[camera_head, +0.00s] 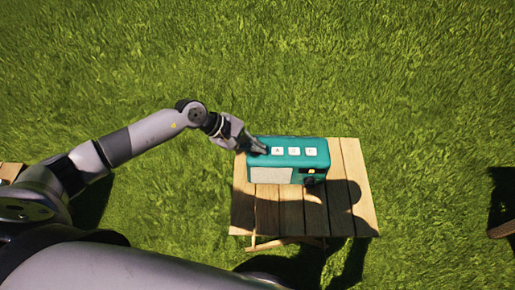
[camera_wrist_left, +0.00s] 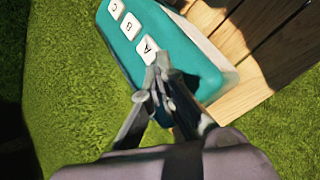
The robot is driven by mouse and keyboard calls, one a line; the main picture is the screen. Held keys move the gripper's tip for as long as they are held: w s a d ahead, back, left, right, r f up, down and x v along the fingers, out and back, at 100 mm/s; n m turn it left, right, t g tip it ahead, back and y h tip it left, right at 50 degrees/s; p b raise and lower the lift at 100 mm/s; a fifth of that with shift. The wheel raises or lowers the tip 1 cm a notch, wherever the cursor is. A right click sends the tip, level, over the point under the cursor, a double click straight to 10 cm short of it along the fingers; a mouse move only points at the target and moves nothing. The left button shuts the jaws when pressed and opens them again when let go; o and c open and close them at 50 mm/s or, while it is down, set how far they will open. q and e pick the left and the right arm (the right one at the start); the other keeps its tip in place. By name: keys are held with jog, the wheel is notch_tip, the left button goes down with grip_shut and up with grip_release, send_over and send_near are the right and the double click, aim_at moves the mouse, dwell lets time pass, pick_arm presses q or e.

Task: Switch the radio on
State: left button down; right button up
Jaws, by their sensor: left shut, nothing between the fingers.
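A teal radio (camera_head: 318,156) sits upright on the small wooden table. Its top carries three white buttons, which read C, B and A in the left wrist view. A light grille and a dark knob with a yellow patch show on its front. My left gripper (camera_head: 262,150) is shut and empty at the radio's left end, by the button nearest that end. In the left wrist view the closed fingertips (camera_wrist_left: 158,68) are right at the edge of the A button (camera_wrist_left: 147,50) on the radio (camera_wrist_left: 190,62). I cannot tell whether they press it. My right gripper is not in view.
The slatted wooden table (camera_head: 352,190) stands on grass, with bare slats in front of and to the right of the radio. Wooden edges of other furniture show at the far left (camera_head: 10,172) and far right (camera_head: 502,230). Open grass lies around the table.

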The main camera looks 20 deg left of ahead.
pick_arm(q)
jog(key=shift+r, duration=0.4)
jog(key=shift+r, duration=0.15)
notch_tip(320, 180, up, 6)
jog(key=p, duration=0.2)
jog(key=shift+p, duration=0.4)
